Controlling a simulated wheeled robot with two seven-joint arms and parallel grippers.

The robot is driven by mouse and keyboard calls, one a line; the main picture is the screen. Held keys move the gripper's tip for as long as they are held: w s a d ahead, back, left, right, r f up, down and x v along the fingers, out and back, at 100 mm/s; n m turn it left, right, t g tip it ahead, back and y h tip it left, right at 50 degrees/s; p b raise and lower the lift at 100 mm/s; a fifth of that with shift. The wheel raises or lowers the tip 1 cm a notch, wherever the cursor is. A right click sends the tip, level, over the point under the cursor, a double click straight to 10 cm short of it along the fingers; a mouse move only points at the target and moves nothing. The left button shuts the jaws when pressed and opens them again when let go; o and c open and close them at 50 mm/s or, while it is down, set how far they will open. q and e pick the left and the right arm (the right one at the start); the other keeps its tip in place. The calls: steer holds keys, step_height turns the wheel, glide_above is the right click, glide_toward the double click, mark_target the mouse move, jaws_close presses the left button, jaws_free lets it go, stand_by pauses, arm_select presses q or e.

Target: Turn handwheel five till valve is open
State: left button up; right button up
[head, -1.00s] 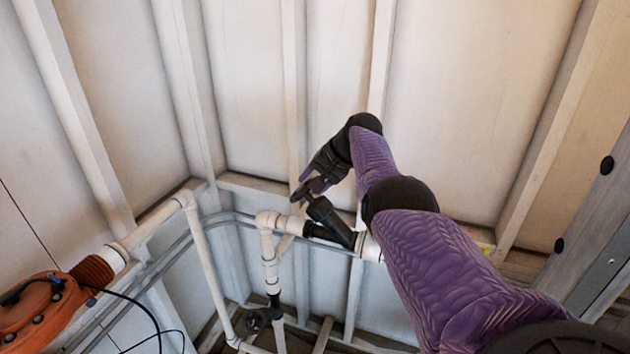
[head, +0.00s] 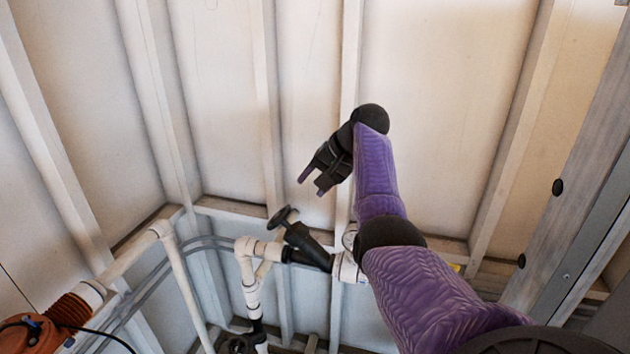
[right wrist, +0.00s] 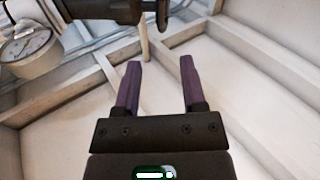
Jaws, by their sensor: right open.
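A black handwheel (head: 283,217) sits on the angled black valve body (head: 307,247) in the white pipe run, low in the middle of the head view. I cannot read a number on it. My right gripper (head: 311,188) is open and empty, above and a little right of the handwheel, apart from it. In the right wrist view the two purple fingers (right wrist: 160,85) are spread with nothing between them. A black valve part (right wrist: 115,10) shows at the top of that view, beyond the fingertips. My left gripper is not in view.
White pipes (head: 247,270) run along the walls. A second black handwheel (head: 241,344) is lower down. An orange device (head: 32,334) with a black cable is at lower left. A round gauge (right wrist: 30,50) shows in the right wrist view. The space by the wall panels is clear.

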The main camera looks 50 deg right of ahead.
steer(key=shift+o, duration=0.5)
steer(key=shift+f, duration=0.1)
steer(key=a+f+n+g+h+b, duration=0.1)
steer(key=f, duration=0.4)
steer(key=s+a+f+n+g+h, duration=0.1)
steer(key=a+f, duration=0.1)
steer(key=f, duration=0.2)
steer(key=a+f+n+g+h+b, duration=0.1)
steer(key=f+h, duration=0.1)
steer(key=f, duration=0.3)
steer(key=shift+s+a+f+b, duration=0.2)
steer(key=shift+s+f+b, duration=0.1)
steer(key=shift+s, duration=0.05)
steer(key=shift+w+a+f+g+h+b, duration=0.1)
steer(key=shift+a+f+g+h+b, duration=0.2)
steer(key=shift+f+h+b, duration=0.25)
steer(key=shift+a+f+g+h+b, duration=0.15)
steer(key=shift+f+g+h+b, duration=0.2)
steer(key=shift+f, duration=0.3)
steer(key=m+t+h+b, duration=0.3)
steer(key=m+h+b, duration=0.5)
steer(key=h, duration=0.6)
glide_toward(281, 217)
steer(key=d, duration=0.2)
steer(key=x, duration=0.8)
steer(key=shift+w+d+p, duration=0.25)
steer(key=shift+w+p, duration=0.05)
steer(key=shift+w, duration=0.05)
steer(key=shift+w+d, duration=0.1)
steer(key=shift+d, duration=0.2)
